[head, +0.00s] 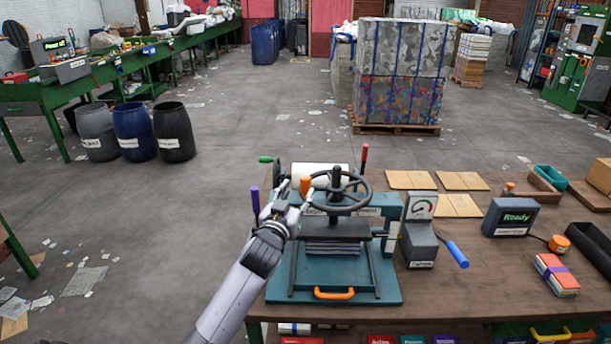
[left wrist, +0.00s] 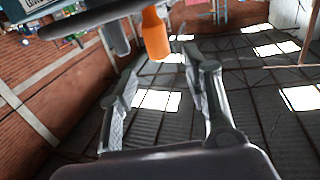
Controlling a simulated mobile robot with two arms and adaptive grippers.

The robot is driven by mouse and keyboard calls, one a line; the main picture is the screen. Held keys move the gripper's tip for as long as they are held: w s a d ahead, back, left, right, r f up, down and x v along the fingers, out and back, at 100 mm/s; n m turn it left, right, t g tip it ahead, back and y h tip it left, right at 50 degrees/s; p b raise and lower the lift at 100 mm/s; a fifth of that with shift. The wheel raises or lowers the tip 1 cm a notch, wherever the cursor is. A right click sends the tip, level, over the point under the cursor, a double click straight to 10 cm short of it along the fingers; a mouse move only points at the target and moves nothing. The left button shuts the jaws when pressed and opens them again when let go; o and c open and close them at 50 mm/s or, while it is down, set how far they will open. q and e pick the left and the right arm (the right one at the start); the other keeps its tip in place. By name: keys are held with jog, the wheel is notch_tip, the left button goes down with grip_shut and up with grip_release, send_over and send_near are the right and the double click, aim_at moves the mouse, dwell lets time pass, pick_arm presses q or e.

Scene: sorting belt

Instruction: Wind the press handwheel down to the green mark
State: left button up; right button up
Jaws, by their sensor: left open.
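The press (head: 333,250) is a teal frame with a dark plate over a stack of sheets. Its dark handwheel (head: 357,207) sits on top, with an orange knob (head: 306,186) at the rim's left. My left gripper (head: 299,193) is open at the knob. In the left wrist view, the knob (left wrist: 155,36) hangs from the rim (left wrist: 95,17) at the top, near the gap between the spread fingertips (left wrist: 162,68); I cannot tell whether they touch it. A dial with a green and red arc (head: 422,206) stands right of the press; its needle is too small to read. My right gripper is not in view.
The press stands on a brown bench (head: 475,290). A blue-handled lever (head: 457,254), a "Ready" box (head: 510,217) and a tied card stack (head: 556,275) lie to the right. A red-topped lever (head: 364,158) rises behind the wheel. Open floor lies left.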

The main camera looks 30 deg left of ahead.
aim_at(304, 182)
pick_arm(q)
jog(key=p+x, duration=0.1)
jog(key=x, duration=0.6)
jog(key=shift+w, duration=0.35)
grip_shut()
dwell(0.3)
dwell(0.3)
